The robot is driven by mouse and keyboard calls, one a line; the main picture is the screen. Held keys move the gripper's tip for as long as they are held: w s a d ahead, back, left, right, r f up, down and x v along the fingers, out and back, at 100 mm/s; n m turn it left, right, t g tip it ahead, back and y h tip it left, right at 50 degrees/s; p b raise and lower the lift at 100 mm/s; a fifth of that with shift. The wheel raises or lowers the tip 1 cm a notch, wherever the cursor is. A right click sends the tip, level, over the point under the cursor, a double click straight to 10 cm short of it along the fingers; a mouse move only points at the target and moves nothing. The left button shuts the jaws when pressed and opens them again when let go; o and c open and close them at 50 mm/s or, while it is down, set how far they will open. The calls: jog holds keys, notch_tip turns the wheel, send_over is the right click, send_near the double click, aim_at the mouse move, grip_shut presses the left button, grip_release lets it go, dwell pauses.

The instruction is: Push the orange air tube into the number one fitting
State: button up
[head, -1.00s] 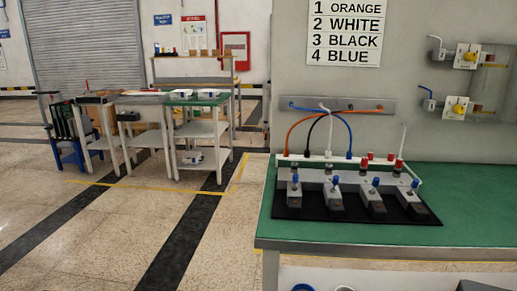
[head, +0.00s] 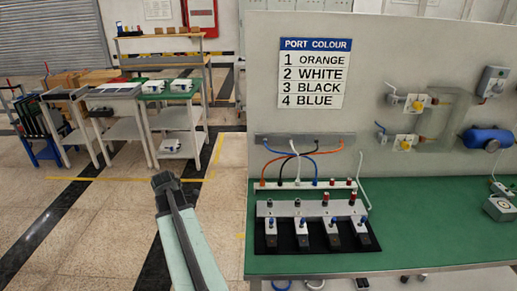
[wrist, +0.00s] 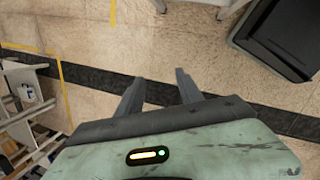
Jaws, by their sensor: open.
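The orange air tube (head: 264,172) hangs in a curve from the wall rail (head: 270,139) to the left end of a white strip (head: 342,185) on the bench. Blue, black and white tubes run beside it. In front stands a light grey block (head: 290,208) with several valve units on a black mat (head: 263,238). No number shows on the fittings, so I cannot tell which is number one. My gripper (head: 165,180) is left of the bench, apart from the tube. In the wrist view its two fingers (wrist: 158,84) are spread and empty, over the floor.
The green bench (head: 440,225) has free room to the right of the mat. A port colour sign (head: 314,73) on the wall lists 1 orange, 2 white, 3 black, 4 blue. Other work tables (head: 165,88) stand far left. A dark bin-like object (wrist: 275,40) shows in the wrist view.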

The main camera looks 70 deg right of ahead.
jog(key=s+d+r+n+p, duration=0.2)
jog(key=s+d+r+p, duration=0.6)
jog(key=s+d+r, duration=0.4)
notch_tip(320, 180, up, 5)
jog(key=n+g+h+p, duration=0.1)
jog(key=n+g+p, duration=0.1)
jog(key=n+p, duration=0.15)
send_over(262, 180)
jog(key=shift+w+a+f+m, duration=0.1)
jog(key=shift+w+a+m, duration=0.15)
jog(key=shift+a, duration=0.05)
jog(key=f+b, duration=0.5)
jog(key=shift+d, duration=0.4)
jog(key=shift+s+d+f, duration=0.1)
jog(key=shift+d+f, duration=0.05)
jog(key=shift+r, duration=0.2)
grip_shut()
